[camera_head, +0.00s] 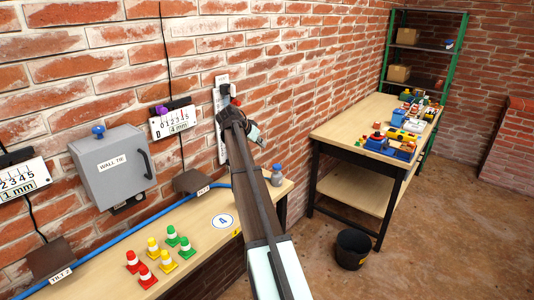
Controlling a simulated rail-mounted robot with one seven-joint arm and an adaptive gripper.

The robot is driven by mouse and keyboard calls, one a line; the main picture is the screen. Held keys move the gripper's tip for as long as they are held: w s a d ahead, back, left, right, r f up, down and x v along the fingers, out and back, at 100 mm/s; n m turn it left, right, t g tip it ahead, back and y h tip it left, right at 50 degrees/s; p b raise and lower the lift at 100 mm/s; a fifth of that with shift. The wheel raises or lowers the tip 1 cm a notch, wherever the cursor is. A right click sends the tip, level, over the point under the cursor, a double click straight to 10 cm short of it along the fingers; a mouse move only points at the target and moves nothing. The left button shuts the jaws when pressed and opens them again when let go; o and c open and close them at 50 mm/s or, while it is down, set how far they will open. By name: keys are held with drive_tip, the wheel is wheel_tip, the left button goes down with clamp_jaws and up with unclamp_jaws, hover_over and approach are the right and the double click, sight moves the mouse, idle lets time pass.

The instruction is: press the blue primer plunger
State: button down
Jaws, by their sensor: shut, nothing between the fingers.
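A blue round knob (98,131) stands on top of the grey wall box (112,165) labelled WALL TIE, at the left. It is the clearest blue plunger-like part in view, but no label marks it as the primer plunger. My arm reaches up from the bottom centre towards the brick wall. My gripper (260,140) is at its far end, small and partly hidden by the arm. It is shut and empty, well to the right of the blue knob and apart from it.
Several red, yellow and green cones (152,246) stand on the wooden wall shelf (110,275). A blue hose (100,248) runs along its back. A small bottle (277,175) is at its right end. A cluttered workbench (345,125) and black bucket (352,248) stand right.

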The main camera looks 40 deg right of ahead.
drive_tip(key=p, duration=0.3)
hover_over(277, 167)
drive_tip(key=w+a, duration=0.1)
drive_tip(key=w, duration=0.1)
wheel_tip(277, 167, down, 6)
wheel_tip(277, 167, down, 3)
drive_tip(key=shift+f+p, duration=0.15)
drive_tip(key=shift+p, duration=0.4)
drive_tip(key=shift+f, duration=0.75)
wheel_tip(277, 167, down, 3)
drive_tip(key=b, duration=0.2)
drive_tip(key=shift+f+b, duration=0.1)
drive_tip(key=shift+b, duration=0.3)
drive_tip(key=shift+s, duration=0.1)
